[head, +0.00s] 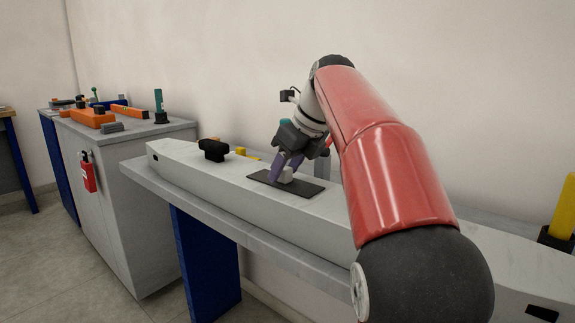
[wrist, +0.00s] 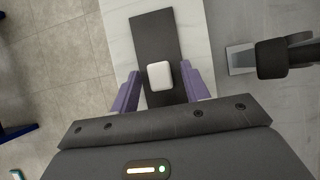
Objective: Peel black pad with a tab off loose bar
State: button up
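The black pad (head: 312,189) lies flat on top of the long pale grey bar (head: 240,186), which rests on a grey bench. The pad also shows in the wrist view (wrist: 153,35) as a dark strip along the bar. A white block-shaped tab (wrist: 159,76) stands up from the pad. My gripper (head: 287,170) is over the pad, pointing down. In the wrist view its purple fingers (wrist: 159,90) are spread wide, one on each side of the tab, with gaps between them and it. Part of the pad is hidden behind my gripper body.
A black clamp-like piece (head: 213,150) sits on the bar left of the pad. A dark post with a handle (wrist: 270,58) stands beside the bar. A yellow block (head: 562,208) is at the far right. A grey cabinet (head: 145,200) with tools stands at the left.

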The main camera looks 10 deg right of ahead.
aim_at(287, 168)
jog(key=c, duration=0.9)
jog(key=shift+w+r+p, duration=0.1)
jog(key=shift+r+p, duration=0.45)
jog(key=shift+r, duration=3.85)
